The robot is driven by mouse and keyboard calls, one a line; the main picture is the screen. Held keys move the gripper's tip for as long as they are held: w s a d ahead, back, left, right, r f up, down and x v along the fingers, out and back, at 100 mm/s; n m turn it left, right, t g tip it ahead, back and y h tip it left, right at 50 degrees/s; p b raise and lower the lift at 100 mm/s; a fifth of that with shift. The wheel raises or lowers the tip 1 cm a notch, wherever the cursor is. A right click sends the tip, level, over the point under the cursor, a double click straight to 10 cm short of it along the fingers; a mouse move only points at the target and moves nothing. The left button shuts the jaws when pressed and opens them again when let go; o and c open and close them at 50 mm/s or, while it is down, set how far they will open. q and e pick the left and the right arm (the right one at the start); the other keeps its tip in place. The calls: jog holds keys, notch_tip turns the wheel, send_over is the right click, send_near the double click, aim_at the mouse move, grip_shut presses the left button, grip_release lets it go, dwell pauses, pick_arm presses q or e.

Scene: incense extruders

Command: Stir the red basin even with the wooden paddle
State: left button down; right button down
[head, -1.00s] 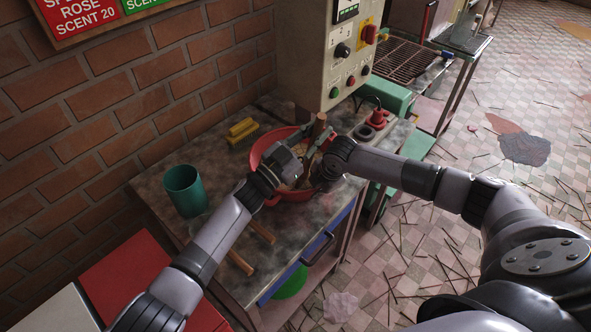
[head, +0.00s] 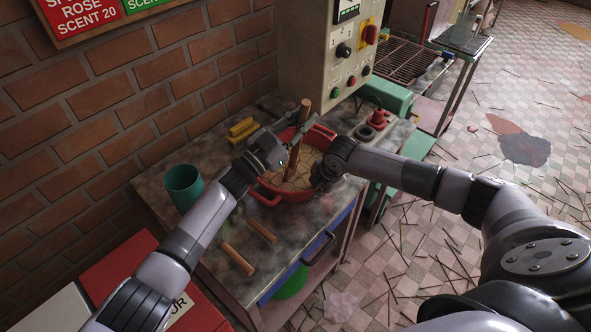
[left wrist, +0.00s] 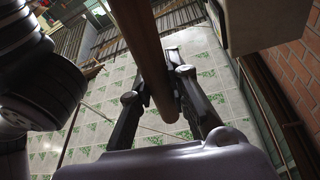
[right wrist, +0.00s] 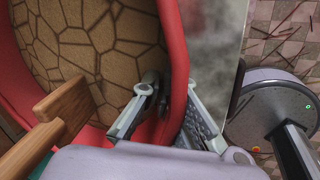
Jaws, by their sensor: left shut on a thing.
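The red basin (head: 268,198) sits on the dark worktable and holds a brown, cracked-looking paste (head: 300,178). The paste also fills much of the right wrist view (right wrist: 90,40). My left gripper (head: 282,152) is shut on the wooden paddle's shaft (head: 305,112), which also crosses the left wrist view (left wrist: 148,60). The paddle stands slightly tilted, its lower end in the basin at the paste; its exact depth is unclear. My right gripper (head: 322,172) is at the basin's right side. In the right wrist view its fingers (right wrist: 170,92) straddle the red rim and appear closed on it.
A teal cup (head: 184,190) and two short wooden sticks (head: 238,259) are on the table left of and in front of the basin. Yellow blocks (head: 241,129) lie behind it. A control box (head: 335,65) rises at the back; a red object (head: 377,120) stands at right.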

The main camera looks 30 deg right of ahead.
jog(key=shift+d, duration=0.1)
pick_arm(q)
notch_tip(320, 180, up, 12)
jog(key=s+a, duration=0.2)
jog(key=s, duration=0.1)
dwell(0.5)
jog(key=shift+f, duration=0.15)
pick_arm(e)
jog(key=c, duration=1.7)
grip_release()
jog(key=shift+o, duration=0.2)
jog(key=o, duration=0.4)
jog(key=shift+r, duration=0.1)
pick_arm(q)
notch_tip(320, 180, up, 7)
jog(key=p, duration=0.7)
pick_arm(e)
jog(key=shift+v, duration=3.9)
pick_arm(q)
jog(key=shift+w, duration=0.1)
pick_arm(e)
jog(key=shift+s, duration=0.1)
